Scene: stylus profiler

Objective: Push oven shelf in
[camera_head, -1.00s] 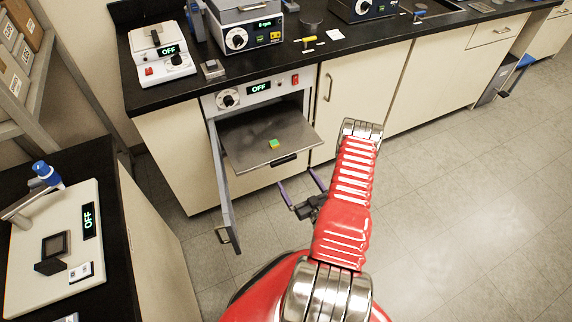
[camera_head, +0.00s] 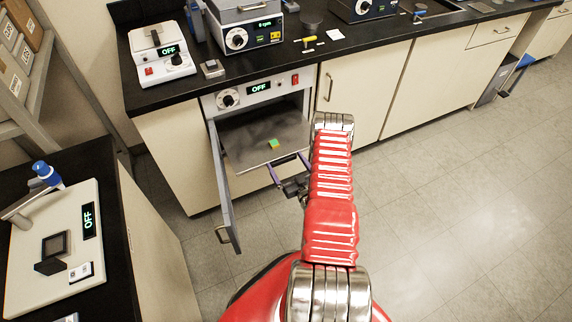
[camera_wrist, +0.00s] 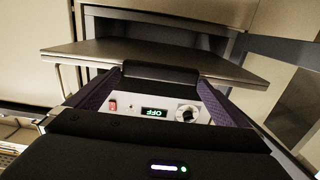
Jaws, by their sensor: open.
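The oven shelf (camera_head: 250,140) is a flat grey metal plate that sticks out of the open oven (camera_head: 262,90). A small green and orange block (camera_head: 273,144) lies on it. My gripper (camera_head: 288,163) is open at the shelf's front edge, its purple fingers spread. In the wrist view the shelf (camera_wrist: 110,52) appears ahead, and its dark front handle (camera_wrist: 160,73) lies between the open fingertips (camera_wrist: 160,78). Whether the fingers touch the handle or shelf I cannot tell. My arm hides the shelf's right front corner in the head view.
The oven door (camera_head: 224,190) stands open on the left side. The oven display (camera_head: 259,87) reads OFF. Cabinet doors (camera_head: 365,80) flank the oven on the right. A side bench with a white instrument (camera_head: 60,250) stands at left. The floor at right is clear.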

